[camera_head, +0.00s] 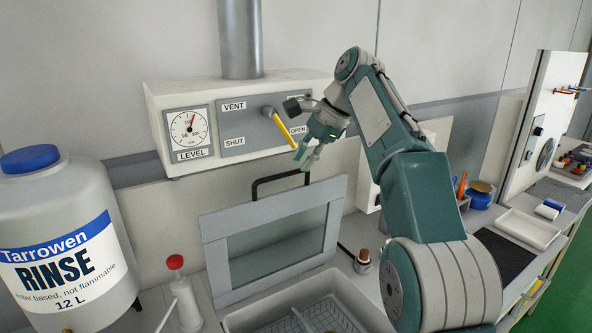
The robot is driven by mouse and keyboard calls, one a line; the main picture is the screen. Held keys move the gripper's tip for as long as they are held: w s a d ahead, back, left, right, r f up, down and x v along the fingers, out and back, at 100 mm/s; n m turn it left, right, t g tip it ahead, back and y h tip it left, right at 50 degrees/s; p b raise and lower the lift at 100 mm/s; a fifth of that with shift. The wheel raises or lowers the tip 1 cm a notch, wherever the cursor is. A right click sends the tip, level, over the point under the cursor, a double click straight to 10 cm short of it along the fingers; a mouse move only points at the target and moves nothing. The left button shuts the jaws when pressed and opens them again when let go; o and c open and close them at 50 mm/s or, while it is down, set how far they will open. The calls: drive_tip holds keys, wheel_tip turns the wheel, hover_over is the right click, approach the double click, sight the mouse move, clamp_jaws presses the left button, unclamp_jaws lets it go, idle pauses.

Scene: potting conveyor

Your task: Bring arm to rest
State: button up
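My arm, green and grey, rises from the lower right and bends over at the top. The lever slants down to the right, near the OPEN label.
The framed lid (213,230) stands raised behind a pale basin (240,323). A big RINSE bottle (60,205) is at left, with a red-capped bottle (181,295) beside it. A small brown-capped bottle (362,262), a white tray (528,229) and a blue jar (480,197) stand to the right.

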drive_tip(key=shift+d+r, duration=0.2)
drive_tip(key=shift+r, duration=0.2)
drive_tip(key=s+d+f+n+t+h, duration=0.2)
drive_tip(key=s+d+n+t+h, duration=0.15)
drive_tip(key=s+d, duration=0.8)
drive_tip(key=s+d+f+n+t+h, duration=0.1)
drive_tip(key=s+d+f+n, duration=0.2)
drive_tip(key=s+f, duration=0.5)
drive_tip(key=s+d+f+n+h, duration=0.1)
drive_tip(key=s+d+f+n, duration=0.2)
drive_tip(key=s+f, duration=0.6)
drive_tip(key=s+d, duration=0.1)
drive_tip(key=s, duration=0.2)
drive_tip(key=shift+s+t, duration=0.2)
drive_tip(key=shift+t, duration=0.15)
